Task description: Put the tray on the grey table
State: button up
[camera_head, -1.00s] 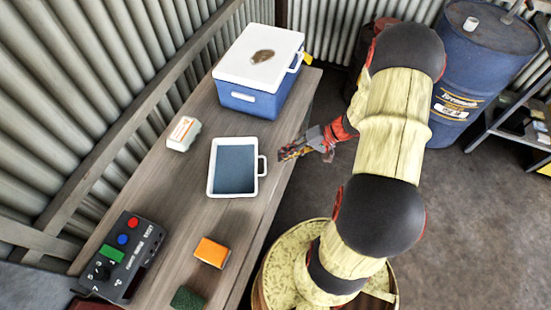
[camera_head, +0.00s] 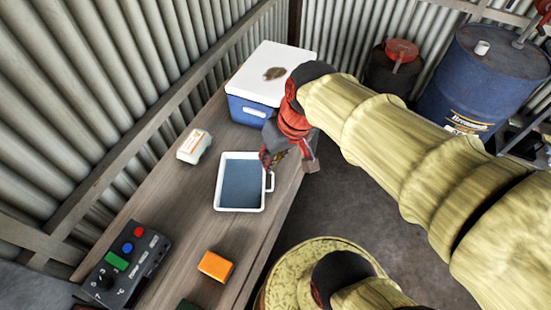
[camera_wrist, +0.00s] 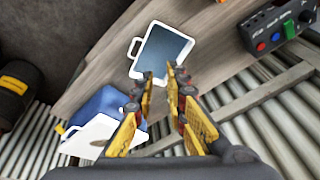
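The tray (camera_head: 240,184) has a white rim, a blue-grey inside and a handle on its right side. It lies flat and empty on a grey-brown wooden bench (camera_head: 185,245). The tray also shows in the wrist view (camera_wrist: 163,50), with its handle to the left. My gripper (camera_head: 281,158) is near the tray's upper right corner in the head view, by the handle. In the wrist view my gripper (camera_wrist: 160,78) has its fingers apart with nothing between them, and the tray lies beyond the tips. I cannot tell a separate grey table; a grey surface (camera_head: 35,279) shows at the lower left.
A blue cooler (camera_head: 247,110) with a white lid stands behind the tray. A small white pack (camera_head: 194,146), an orange block (camera_head: 215,266) and a dark control box (camera_head: 125,262) with coloured buttons are on the bench. Corrugated wall borders it. A blue drum (camera_head: 475,85) stands at the right.

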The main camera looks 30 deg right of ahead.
jog(key=s+a+r+t+h, duration=0.1)
jog(key=s+r+t, duration=0.1)
jog(key=s+r, duration=0.1)
jog(key=shift+s+a+r+n, duration=0.15)
jog(key=shift+s+r+n, duration=0.2)
jog(key=shift+r, duration=0.55)
jog(key=shift+a, duration=0.1)
